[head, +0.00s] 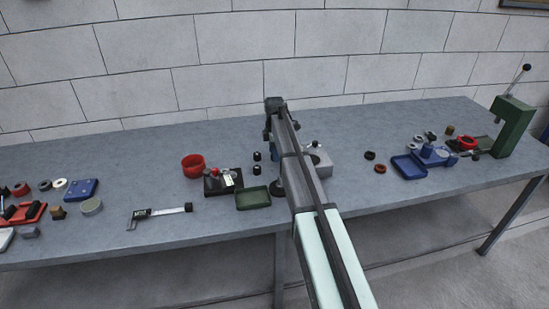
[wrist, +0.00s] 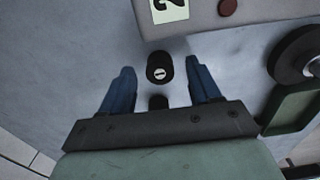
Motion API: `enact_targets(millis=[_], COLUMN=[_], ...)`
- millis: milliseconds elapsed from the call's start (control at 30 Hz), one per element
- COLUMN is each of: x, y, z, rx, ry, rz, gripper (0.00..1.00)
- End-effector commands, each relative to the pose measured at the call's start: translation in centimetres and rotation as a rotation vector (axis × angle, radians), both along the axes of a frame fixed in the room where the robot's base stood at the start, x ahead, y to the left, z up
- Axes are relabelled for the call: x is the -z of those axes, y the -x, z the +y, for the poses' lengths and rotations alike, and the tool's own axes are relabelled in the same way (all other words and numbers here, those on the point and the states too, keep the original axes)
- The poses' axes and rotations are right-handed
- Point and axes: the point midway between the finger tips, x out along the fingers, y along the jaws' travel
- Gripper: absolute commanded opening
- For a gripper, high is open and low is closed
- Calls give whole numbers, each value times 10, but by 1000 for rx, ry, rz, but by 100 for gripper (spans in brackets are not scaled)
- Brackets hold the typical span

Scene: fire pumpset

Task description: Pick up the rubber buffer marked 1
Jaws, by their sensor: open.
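A small black rubber buffer (wrist: 159,67) with a white round mark shows in the wrist view. The mark looks like a 1 turned on its side. My gripper (wrist: 162,72) is open, with one blue finger to each side of this buffer and a gap on both sides. A second black piece (wrist: 158,102) lies below it in the picture, partly hidden by the gripper body, and its mark cannot be seen. In the head view two small black buffers, a far one (head: 257,156) and a near one (head: 257,169), stand on the table left of my arm. Their marks are too small to read.
A grey block (wrist: 205,18) with a label reading 2 lies above the buffer in the wrist view. A green tray (head: 253,199), a black fixture with a red knob (head: 222,181) and a red ring (head: 193,166) are near the buffers. A caliper (head: 160,212) lies left.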

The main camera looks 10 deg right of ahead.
Motion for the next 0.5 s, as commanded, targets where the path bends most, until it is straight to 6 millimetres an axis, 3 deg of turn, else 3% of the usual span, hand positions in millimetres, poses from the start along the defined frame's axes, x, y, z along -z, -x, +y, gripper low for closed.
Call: enact_targets(millis=[233,500], x=[4,3], y=[0,0], z=[0,0], rx=[0,0], ry=[0,0], rz=[0,0], gripper=[62,37])
